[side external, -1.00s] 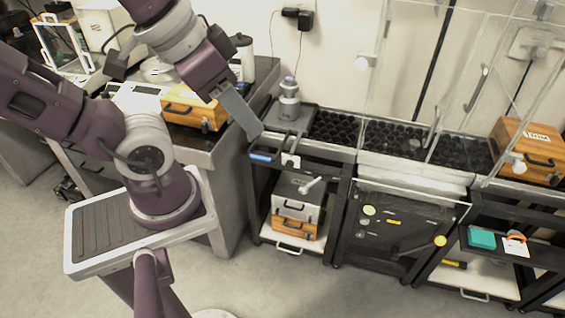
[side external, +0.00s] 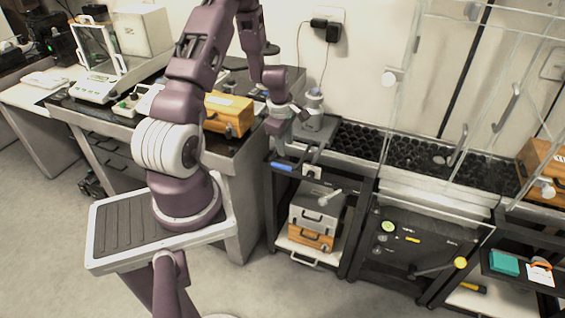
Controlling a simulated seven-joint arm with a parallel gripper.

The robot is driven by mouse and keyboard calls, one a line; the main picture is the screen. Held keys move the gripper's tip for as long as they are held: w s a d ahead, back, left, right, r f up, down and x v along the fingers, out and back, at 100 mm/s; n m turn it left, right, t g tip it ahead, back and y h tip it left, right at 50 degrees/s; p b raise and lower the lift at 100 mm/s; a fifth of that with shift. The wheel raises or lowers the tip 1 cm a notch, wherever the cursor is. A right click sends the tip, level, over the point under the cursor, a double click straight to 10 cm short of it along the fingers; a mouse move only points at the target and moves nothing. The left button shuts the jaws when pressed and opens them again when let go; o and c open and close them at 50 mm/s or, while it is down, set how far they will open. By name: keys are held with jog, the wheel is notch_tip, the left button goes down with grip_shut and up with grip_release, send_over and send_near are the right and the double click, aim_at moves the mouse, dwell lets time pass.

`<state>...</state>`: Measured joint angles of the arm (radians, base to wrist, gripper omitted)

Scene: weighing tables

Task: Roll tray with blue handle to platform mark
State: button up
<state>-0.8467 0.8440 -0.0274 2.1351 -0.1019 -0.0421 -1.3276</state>
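The tray (side external: 322,132) is a flat grey plate at the left end of the rack. A blue handle (side external: 283,167) shows on the dark front edge below it. A grey stacked metal weight (side external: 314,101) stands upright on the tray. My gripper (side external: 301,114) is at the tray's left side, pointing down close beside the weight. Whether it touches the weight or tray cannot be told. The fingers are small and partly merge with the background, so their opening is unclear. I cannot make out a platform mark with certainty.
Rows of black round cups (side external: 362,139) lie to the right of the tray, behind clear panels. An orange case (side external: 228,114) stands on the bench to the left. Grey and wooden boxes sit on the shelf below. A teal block (side external: 504,263) lies at right.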

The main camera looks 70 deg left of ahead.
aim_at(283, 166)
jog(key=shift+n, duration=0.6)
jog(key=x, duration=0.3)
jog(key=s+x, duration=0.1)
jog(key=x, duration=0.5)
jog(key=shift+s+a+f, duration=0.3)
grip_shut()
